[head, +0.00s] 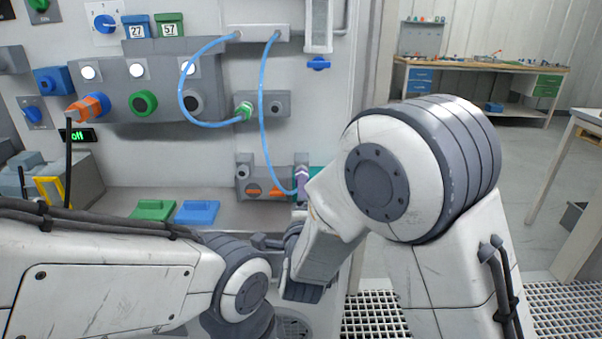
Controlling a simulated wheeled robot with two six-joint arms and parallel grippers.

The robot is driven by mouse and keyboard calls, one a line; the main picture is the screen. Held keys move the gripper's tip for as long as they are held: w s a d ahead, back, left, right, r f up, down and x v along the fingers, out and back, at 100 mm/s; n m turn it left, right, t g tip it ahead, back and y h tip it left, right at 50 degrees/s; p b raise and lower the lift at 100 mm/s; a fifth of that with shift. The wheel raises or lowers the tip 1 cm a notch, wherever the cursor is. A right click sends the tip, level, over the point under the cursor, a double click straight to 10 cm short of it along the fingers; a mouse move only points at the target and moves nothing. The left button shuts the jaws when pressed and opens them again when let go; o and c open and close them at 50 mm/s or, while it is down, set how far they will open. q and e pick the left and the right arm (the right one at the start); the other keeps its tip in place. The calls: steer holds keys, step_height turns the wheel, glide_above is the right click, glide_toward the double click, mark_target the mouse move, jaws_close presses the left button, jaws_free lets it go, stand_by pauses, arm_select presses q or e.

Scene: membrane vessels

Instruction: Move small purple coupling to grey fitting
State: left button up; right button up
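The small purple coupling (301,176) is at the end of a blue hose (264,125), just left of my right arm, which partly hides the area around it. A lower grey block (242,168) with round grey fittings and orange parts is left of the coupling; I cannot tell which is the grey fitting. My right arm's large joints block the view, and its fingers are hidden. My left arm reaches in low from the left; its fingers are not discernible behind my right arm. I cannot tell whether either gripper touches the coupling.
A second blue hose ends in a green coupling (243,110) at an upper grey block (276,103). A green block (153,209) and a blue block (197,212) lie on the ledge. Knobs (143,103) line the panel. A workbench (470,75) stands far right.

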steer(key=w, duration=0.5)
steer(key=shift+w+f, duration=0.1)
steer(key=shift+w, duration=1.05)
steer(key=shift+b, duration=0.35)
steer(key=shift+b, duration=0.6)
jaws_close()
